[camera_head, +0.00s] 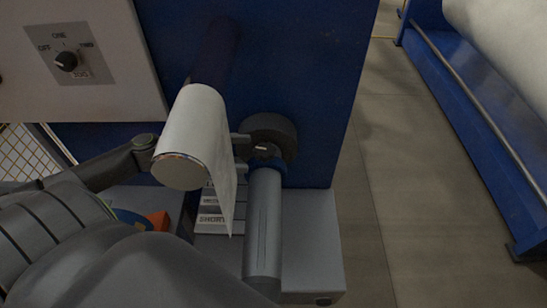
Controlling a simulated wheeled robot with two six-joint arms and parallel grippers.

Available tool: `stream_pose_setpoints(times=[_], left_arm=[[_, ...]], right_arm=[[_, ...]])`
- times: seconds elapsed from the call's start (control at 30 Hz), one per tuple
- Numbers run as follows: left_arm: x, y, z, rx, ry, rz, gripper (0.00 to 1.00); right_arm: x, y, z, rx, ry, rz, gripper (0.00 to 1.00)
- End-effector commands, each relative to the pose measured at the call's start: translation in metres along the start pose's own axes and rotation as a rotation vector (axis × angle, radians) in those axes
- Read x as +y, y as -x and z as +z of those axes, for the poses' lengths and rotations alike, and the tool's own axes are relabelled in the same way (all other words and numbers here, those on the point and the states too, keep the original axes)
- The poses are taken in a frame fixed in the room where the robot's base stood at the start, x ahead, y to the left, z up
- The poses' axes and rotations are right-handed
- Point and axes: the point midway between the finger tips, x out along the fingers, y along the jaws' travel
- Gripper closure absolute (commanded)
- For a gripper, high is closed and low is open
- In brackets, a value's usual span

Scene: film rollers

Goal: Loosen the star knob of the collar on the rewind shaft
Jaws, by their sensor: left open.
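The rewind shaft (263,225) is a grey cylinder running from the blue machine wall toward me. I cannot make out the star knob's shape; a small pale mark shows between ring and dark part. My left gripper (246,154) is open, its two grey fingertips showing just left of the dark part. The rest of it is hidden behind the white film roll. I cannot tell whether the fingers touch anything. My right gripper is not in view.
The white film roll (183,170) on a dark blue shaft (215,52) hangs a loose sheet beside the rewind shaft. A grey ledge (312,245) lies below, with a labelled rack (212,219) and an orange object (158,221). Open floor (405,190) is at right.

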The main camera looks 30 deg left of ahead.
Motion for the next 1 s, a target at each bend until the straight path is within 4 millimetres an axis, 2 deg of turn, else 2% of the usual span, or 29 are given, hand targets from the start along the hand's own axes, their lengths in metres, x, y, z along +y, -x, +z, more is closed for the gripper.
stream_pose_setpoints(times=[0.17,0.6,0.8,1.0], left_arm=[[0.000,-0.023,-0.001,0.006,-0.003,-0.002,0.37],[0.000,-0.066,-0.003,0.006,0.000,-0.001,0.37],[0.000,-0.077,-0.002,0.001,0.000,-0.001,0.37],[0.000,-0.080,-0.001,-0.001,0.002,-0.002,0.37]], right_arm=[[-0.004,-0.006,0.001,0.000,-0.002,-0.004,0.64],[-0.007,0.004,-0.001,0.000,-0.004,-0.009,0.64],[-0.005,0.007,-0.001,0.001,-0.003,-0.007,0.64],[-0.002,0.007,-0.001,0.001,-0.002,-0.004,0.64]])
